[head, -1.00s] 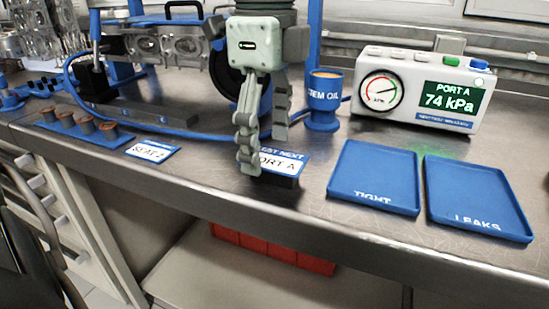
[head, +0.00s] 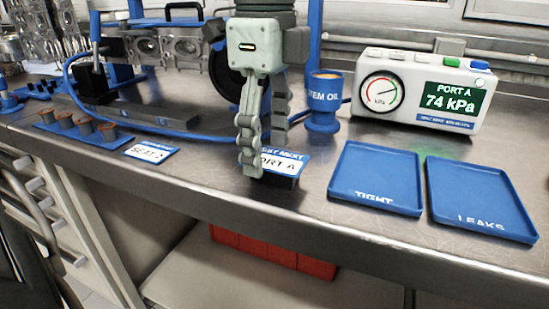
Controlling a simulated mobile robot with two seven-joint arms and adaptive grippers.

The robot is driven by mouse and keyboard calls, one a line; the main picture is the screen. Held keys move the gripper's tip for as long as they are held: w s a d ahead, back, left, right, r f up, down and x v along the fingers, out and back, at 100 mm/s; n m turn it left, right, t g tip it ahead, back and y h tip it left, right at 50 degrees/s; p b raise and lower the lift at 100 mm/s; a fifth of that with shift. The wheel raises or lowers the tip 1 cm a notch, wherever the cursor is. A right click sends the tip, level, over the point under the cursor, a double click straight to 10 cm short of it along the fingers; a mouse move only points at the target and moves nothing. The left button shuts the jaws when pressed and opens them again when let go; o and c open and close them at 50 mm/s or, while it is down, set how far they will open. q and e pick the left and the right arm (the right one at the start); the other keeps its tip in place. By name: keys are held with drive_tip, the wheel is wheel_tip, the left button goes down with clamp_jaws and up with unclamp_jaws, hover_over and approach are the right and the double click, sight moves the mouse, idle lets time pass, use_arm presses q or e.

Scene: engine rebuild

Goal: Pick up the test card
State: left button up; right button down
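The test card (head: 285,161), blue and white with "PORT A" and a partly covered "TEST NEXT" line, rests tilted on a dark block near the bench's front edge. My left gripper (head: 264,155) points down at it from above. Its two fingers are apart. The nearer finger overlaps the card's left side in the picture and hides part of its lettering; the other finger is behind the card's top edge. I cannot tell whether either finger touches the card. My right gripper is not in view.
A blue "SEAT 2" card (head: 152,151) lies to the left. A blue oil cup (head: 324,120) stands behind right of the test card. Blue trays "TIGHT" (head: 376,180) and "LEAKS" (head: 481,200) lie to the right. The gauge box (head: 420,92) reads 74 kPa. Engine parts fill the back left.

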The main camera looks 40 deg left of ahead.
use_arm(q)
drive_tip(key=c, duration=0.4)
drive_tip(key=shift+c, duration=0.2)
